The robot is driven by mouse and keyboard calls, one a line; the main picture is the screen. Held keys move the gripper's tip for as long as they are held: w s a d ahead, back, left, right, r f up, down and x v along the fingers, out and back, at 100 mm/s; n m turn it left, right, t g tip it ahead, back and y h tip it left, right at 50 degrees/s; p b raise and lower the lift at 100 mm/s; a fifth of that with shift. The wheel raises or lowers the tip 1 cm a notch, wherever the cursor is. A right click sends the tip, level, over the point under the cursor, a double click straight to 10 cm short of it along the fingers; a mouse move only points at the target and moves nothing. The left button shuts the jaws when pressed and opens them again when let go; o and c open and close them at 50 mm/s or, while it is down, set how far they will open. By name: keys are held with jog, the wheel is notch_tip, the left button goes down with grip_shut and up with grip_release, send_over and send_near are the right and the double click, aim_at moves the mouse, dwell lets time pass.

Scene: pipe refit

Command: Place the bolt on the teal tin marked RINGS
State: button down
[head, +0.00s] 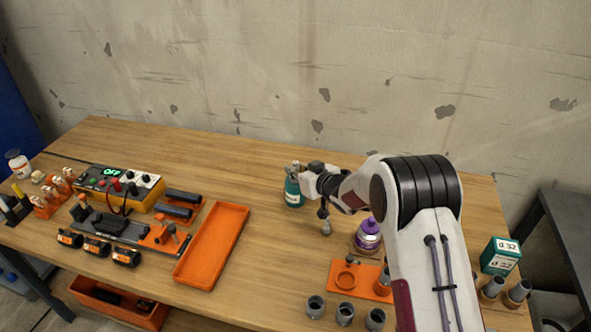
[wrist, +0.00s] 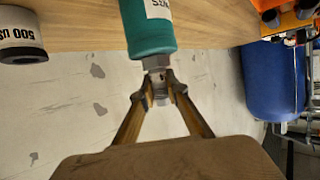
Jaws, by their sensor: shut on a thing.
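The teal tin (head: 293,195) stands upright on the bench in the head view, toward the back. It also shows at the top of the wrist view (wrist: 150,33), upside down, with part of its white label; the full marking is not readable. My gripper (head: 299,170) reaches in from the right, level with the tin's top. Its fingers (wrist: 158,88) are shut on a small grey metal piece, seemingly the bolt (wrist: 156,64). The bolt is at the tin's top end and appears to touch it. I cannot tell whether the tin bears its weight.
A purple bottle (head: 368,234) and an orange fixture (head: 345,278) stand below my arm. Grey pipe fittings (head: 345,313) line the front. An empty orange tray (head: 213,245) lies left of the tin. A green box (head: 500,255) stands far right. The wall is behind.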

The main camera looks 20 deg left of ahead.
jog(key=shift+f, duration=0.1)
jog(key=c, duration=2)
grip_release()
jog(key=shift+v, duration=6.05)
jog(key=shift+r, duration=0.2)
